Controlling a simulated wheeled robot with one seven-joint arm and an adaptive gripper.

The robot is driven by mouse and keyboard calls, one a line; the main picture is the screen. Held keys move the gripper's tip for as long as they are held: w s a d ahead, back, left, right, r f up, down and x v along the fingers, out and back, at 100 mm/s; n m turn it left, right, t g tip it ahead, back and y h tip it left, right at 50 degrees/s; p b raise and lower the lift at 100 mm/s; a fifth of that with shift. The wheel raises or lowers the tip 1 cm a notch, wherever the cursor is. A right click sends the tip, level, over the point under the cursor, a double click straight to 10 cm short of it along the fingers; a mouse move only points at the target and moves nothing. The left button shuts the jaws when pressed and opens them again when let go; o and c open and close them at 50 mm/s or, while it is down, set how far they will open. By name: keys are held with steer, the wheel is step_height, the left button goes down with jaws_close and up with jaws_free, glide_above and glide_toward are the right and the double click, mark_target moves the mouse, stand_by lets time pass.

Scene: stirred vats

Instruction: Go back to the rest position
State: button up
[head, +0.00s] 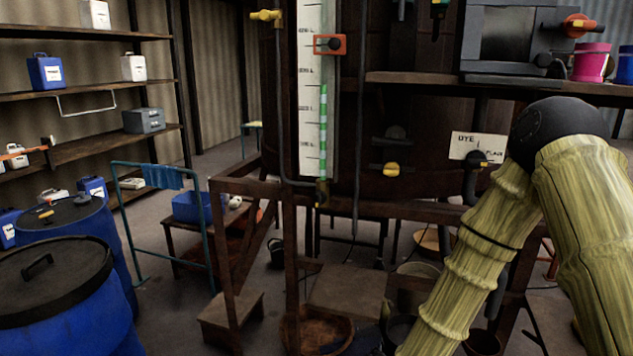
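My arm shows at the right of the head view as two yellow-green sleeved links joined by a dark rounded elbow. One link runs down and left past the frame's bottom edge, and the other runs down along the right edge. My gripper is not in view, so I cannot see whether it holds anything. The arm passes in front of the right part of the dark vat (425,130) and its frame. The elbow is close beside the "DYE PLACE" sign (478,147) in the picture; I cannot tell the gap.
A level gauge (312,95) and a red-framed slider (329,44) stand on the vat front. A shelf (400,77) carries a grey machine (515,40) and a pink cup (591,62). Blue drums (70,318) stand at left. Some floor (165,310) is clear between drums and vat frame.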

steer(key=s+d+f+n+g, duration=0.3)
steer(key=s+f+n+g, duration=0.25)
steer(key=s+f, duration=1.25)
steer(key=s+d+f+n+g, duration=0.2)
steer(key=s, duration=0.7)
steer(key=s+d+f+n+g, duration=0.1)
steer(key=s+d+f+g, duration=0.1)
steer(key=s, duration=0.7)
steer(key=shift+d+f+n+g+y, duration=0.2)
steer(key=shift+f+n+g+y, duration=0.05)
steer(key=shift+n+g+y, duration=0.1)
